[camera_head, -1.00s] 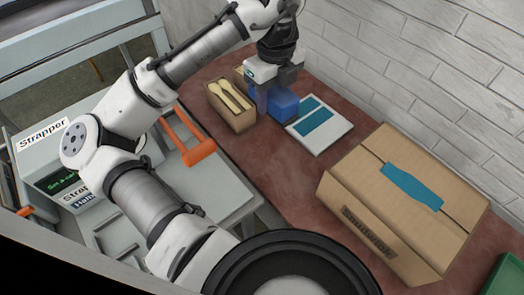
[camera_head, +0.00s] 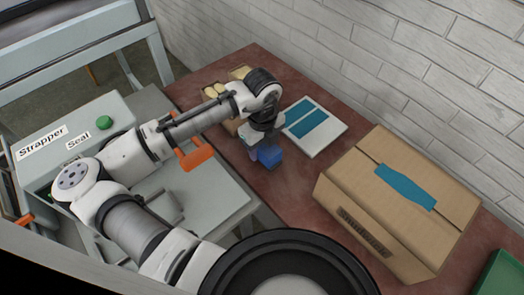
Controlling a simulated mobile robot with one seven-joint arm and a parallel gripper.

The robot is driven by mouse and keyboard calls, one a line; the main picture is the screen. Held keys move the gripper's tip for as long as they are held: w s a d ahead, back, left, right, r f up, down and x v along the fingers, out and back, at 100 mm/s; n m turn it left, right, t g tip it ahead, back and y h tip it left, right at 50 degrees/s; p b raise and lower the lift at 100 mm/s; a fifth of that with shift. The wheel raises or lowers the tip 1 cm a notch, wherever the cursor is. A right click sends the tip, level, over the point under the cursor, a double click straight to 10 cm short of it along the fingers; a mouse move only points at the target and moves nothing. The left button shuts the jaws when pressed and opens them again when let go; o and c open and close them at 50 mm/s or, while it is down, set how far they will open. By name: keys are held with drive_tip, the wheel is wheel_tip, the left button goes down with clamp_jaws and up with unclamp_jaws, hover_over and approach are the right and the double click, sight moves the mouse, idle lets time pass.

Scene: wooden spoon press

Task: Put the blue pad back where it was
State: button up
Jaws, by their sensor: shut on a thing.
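The blue pad (camera_head: 270,156) is a small blue block at the end of my gripper (camera_head: 262,148). My gripper is shut on it, above or at the near edge of the red-brown table (camera_head: 300,187); I cannot tell if the pad touches the table. My wrist hides part of the pad and most of the fingers.
A white sheet with blue panels (camera_head: 315,126) lies to the right of the pad. A taped cardboard box (camera_head: 400,205) stands further right. A box of wooden spoons (camera_head: 213,97) is partly behind my arm. The grey strapper with an orange handle (camera_head: 196,158) is left. A green bin (camera_head: 503,275) is at lower right.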

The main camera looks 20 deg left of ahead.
drive_tip(key=shift+f, duration=1.55)
drive_tip(key=shift+f, duration=0.15)
drive_tip(key=o, duration=0.9)
wheel_tip(320, 180, up, 12)
drive_tip(key=shift+r+b, duration=0.2)
drive_tip(key=shift+b, duration=0.15)
